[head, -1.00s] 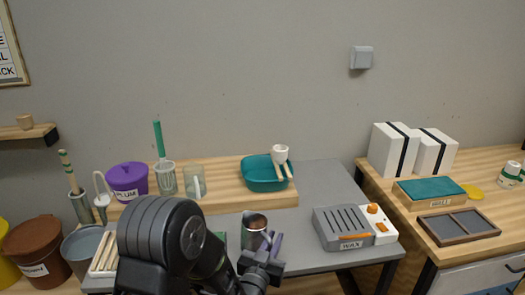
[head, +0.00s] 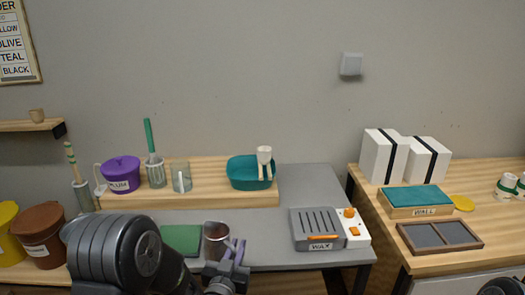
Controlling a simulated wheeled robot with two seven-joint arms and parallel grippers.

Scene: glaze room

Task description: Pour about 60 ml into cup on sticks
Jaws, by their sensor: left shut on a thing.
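A white cup (head: 264,154) stands on pale sticks (head: 262,173) at the right side of a teal basin (head: 243,182) on the raised wooden board. My left gripper (head: 234,252) is shut on a grey metal jug (head: 214,244) with a dark brown inside. The jug looks nearly upright in front of the board, to the left of and nearer than the cup, and apart from it. The gripper hides part of the jug's right side and its base. I cannot tell the liquid level in the jug or the cup.
A wax warmer (head: 312,229) sits right of the jug. A green pad (head: 181,239) lies left of it. A glass mug (head: 181,177), a brush jar (head: 156,173) and a purple bucket (head: 121,178) stand on the board's left. Grey tabletop is free right of the basin.

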